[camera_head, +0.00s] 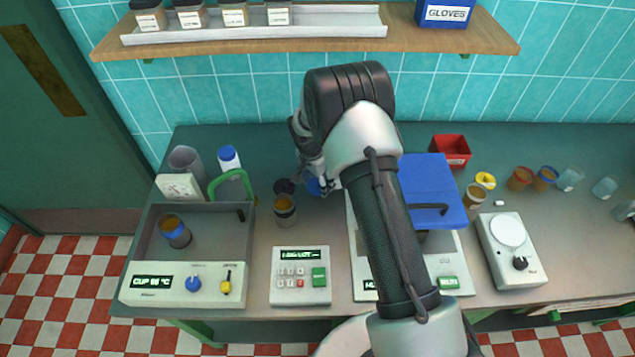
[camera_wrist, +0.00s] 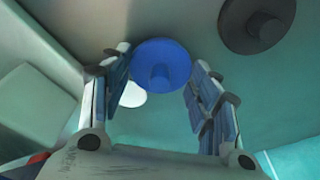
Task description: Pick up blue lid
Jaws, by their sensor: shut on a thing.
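The blue lid (camera_head: 313,187) shows at the back of the bench, partly hidden by my gripper (camera_head: 323,183) and arm. In the wrist view the round blue lid (camera_wrist: 161,62), with a knob in its middle, sits between the two fingertips of my gripper (camera_wrist: 160,75). My gripper is shut on the lid. Whether the lid is clear of the bench cannot be told.
A dark lid (camera_head: 284,186) lies just left of the blue one, behind an open cup of amber liquid (camera_head: 285,212). A blue-lidded machine (camera_head: 430,188) stands right of my arm. A heated bath (camera_head: 187,245) and a white-and-blue bottle (camera_head: 229,160) stand left.

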